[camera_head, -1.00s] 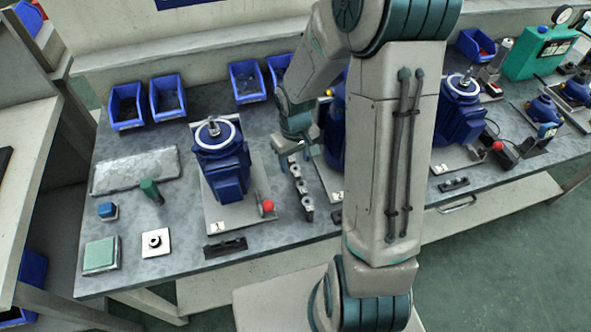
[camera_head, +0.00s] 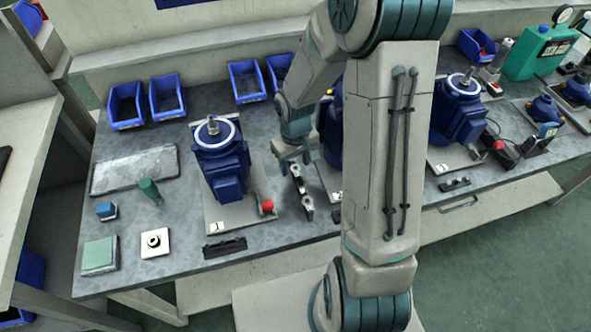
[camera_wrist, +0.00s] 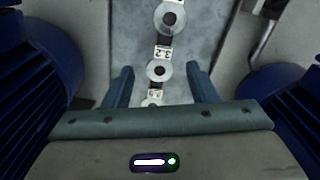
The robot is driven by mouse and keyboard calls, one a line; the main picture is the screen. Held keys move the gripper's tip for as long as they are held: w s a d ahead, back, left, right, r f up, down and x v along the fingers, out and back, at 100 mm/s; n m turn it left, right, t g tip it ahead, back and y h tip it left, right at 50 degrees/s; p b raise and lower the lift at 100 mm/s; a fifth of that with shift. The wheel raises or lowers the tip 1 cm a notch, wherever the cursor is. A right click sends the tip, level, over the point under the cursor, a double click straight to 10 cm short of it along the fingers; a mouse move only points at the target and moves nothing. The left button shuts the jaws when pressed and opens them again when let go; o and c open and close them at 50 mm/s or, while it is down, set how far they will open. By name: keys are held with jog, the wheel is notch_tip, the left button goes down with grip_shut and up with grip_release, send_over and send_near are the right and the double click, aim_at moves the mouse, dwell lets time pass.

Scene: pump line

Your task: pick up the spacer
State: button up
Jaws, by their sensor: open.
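Several pale ring-shaped spacers stand in a row on a narrow strip between two blue motors. In the wrist view, one spacer (camera_wrist: 170,18) is at the top, one (camera_wrist: 158,70) is in the middle, and one is partly hidden at the palm's edge. A label reading 3.2 lies between the upper two. My gripper (camera_wrist: 159,72) is open and empty, with its fingers on either side of the middle spacer; I cannot tell whether they touch it. In the head view, my gripper (camera_head: 294,158) is over the row's far end, with the near spacers (camera_head: 307,201) visible.
The blue motor on plate 1 (camera_head: 218,160) stands close left of my gripper, with a red knob (camera_head: 267,205) at its base. Another blue motor (camera_head: 332,130) is close right, partly behind my arm. Blue bins (camera_head: 247,82) line the back.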

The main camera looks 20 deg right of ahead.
jog(key=c, duration=1.1)
jog(key=shift+o, duration=0.2)
